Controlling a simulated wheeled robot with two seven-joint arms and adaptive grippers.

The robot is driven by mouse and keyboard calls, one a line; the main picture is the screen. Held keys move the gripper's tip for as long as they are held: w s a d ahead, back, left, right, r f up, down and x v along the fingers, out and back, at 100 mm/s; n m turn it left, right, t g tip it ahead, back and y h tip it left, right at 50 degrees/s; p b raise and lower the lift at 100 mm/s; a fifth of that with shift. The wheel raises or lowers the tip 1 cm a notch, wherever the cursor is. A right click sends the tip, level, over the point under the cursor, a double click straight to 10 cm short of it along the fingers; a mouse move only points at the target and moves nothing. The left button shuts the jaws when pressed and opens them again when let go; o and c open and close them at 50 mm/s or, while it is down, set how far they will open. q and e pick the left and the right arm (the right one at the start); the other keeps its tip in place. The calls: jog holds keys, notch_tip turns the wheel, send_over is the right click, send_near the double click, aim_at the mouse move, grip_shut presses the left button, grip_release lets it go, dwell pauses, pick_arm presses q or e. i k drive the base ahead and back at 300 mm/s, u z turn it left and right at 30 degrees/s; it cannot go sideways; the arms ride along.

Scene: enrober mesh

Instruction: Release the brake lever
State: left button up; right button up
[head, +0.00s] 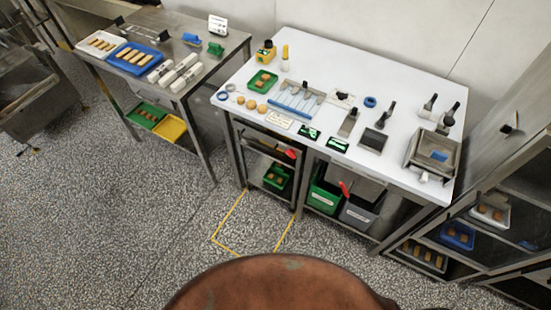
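Two small red handles show below the front edge of the white-topped table (400,58). One red handle (291,153) lies at the upper part of a metal rack (268,150) that stands under the table's left part. The other red handle (345,188) sticks up at a slant by the bins further right. I cannot tell which of them is the brake lever; no label is readable. Neither of my grippers is in view.
A steel table (215,70) with trays stands at the left. A green bin (325,192) and a grey bin (358,214) stand under the white table. A shelf rack (475,185) closes off the right. Speckled floor with a yellow outline (229,217) is clear in front.

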aim_at(291, 153)
jog(key=k, duration=1.35)
jog(key=z, duration=0.65)
jog(key=i, duration=1.45)
jog(key=u, duration=0.2)
